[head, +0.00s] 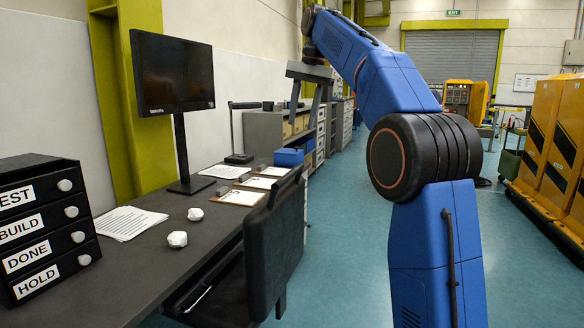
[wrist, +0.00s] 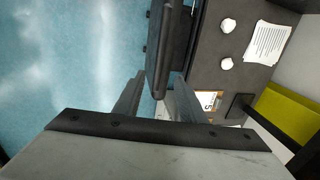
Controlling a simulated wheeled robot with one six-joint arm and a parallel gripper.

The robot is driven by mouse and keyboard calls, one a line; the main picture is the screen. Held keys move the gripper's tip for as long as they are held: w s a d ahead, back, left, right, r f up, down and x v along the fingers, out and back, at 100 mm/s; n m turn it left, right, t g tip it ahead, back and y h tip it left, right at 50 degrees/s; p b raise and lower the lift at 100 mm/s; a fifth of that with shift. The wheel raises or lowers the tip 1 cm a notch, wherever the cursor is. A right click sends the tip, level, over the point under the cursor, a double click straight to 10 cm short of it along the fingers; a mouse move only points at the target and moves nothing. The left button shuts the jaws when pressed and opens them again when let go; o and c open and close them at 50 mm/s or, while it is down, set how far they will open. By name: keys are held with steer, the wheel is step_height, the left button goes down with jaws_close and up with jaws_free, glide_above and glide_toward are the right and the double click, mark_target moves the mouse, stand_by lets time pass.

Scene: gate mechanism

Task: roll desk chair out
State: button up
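The desk chair (head: 276,238) is dark, with a flat upright backrest, and stands at the desk's front edge with its seat partly under the desktop. My gripper (head: 303,112) points down above and beyond the backrest in the head view. Its two fingers are apart, with nothing held. In the wrist view, the top edge of the chair's backrest (wrist: 163,60) runs as a dark strip into the gap between the open fingertips (wrist: 158,80). I cannot tell how far below the tips it lies. The chair's base is mostly hidden.
The dark desk (head: 120,260) along the left holds a monitor (head: 172,75), labelled drawers (head: 45,225), papers, a lamp and two white crumpled lumps. Blue floor (head: 345,220) is open to the right of the chair. Yellow cabinets (head: 560,130) stand far right.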

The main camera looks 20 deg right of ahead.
mark_target(292, 171)
steer(key=f, duration=0.5)
steer(key=w+a+f, duration=0.1)
steer(key=f, duration=0.4)
steer(key=a+f, duration=0.1)
steer(key=f, duration=0.4)
steer(key=shift+w+a+f, duration=0.25)
steer(key=shift+w, duration=0.15)
steer(key=shift+c, duration=0.6)
jaws_close()
